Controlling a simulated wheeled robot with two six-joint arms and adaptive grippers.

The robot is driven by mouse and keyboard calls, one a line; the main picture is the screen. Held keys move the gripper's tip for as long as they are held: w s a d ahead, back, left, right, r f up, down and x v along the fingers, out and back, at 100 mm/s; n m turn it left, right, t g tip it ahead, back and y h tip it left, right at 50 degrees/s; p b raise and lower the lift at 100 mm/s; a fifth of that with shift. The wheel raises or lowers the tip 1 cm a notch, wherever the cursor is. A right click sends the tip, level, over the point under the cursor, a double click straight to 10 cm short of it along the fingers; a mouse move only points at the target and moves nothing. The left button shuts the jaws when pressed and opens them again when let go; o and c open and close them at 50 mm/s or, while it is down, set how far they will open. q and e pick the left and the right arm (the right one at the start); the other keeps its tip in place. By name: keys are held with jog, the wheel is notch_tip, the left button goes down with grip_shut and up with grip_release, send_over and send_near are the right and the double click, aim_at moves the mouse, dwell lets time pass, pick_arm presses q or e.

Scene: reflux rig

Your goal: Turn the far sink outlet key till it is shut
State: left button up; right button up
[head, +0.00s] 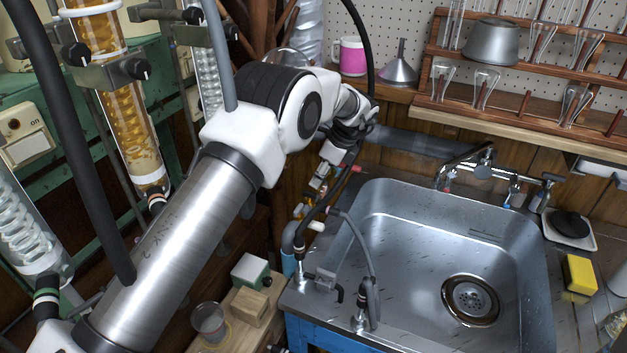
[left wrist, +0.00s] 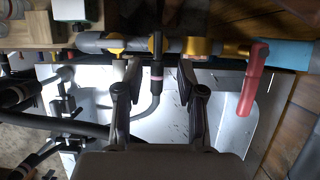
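My left gripper (left wrist: 157,78) is open, its two fingers apart and pointing toward the sink's outlet pipe (left wrist: 91,42). The red key (left wrist: 253,80) lies across the pipe to the right of both fingers, untouched; in the head view its red end (head: 355,168) seems to show beside the gripper (head: 335,165). A pale key (left wrist: 117,70) is on the pipe near the left finger. A dark hose fitting with a pink band (left wrist: 156,68) shows between the fingers; I cannot tell its depth. The gripper partly hides the pipework in the head view.
The steel sink (head: 410,230) is to the right, with a hose (head: 367,250) over its near left edge. A small box (head: 250,271) and a beaker (head: 209,321) stand on the wooden shelf. Glassware columns (head: 120,90) stand left. The sink basin is empty.

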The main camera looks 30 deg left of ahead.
aim_at(310, 192)
pick_arm(q)
jog(key=x, duration=0.6)
jog(key=shift+a, duration=0.15)
jog(key=shift+s+r, duration=0.15)
jog(key=shift+s, duration=0.05)
grip_shut()
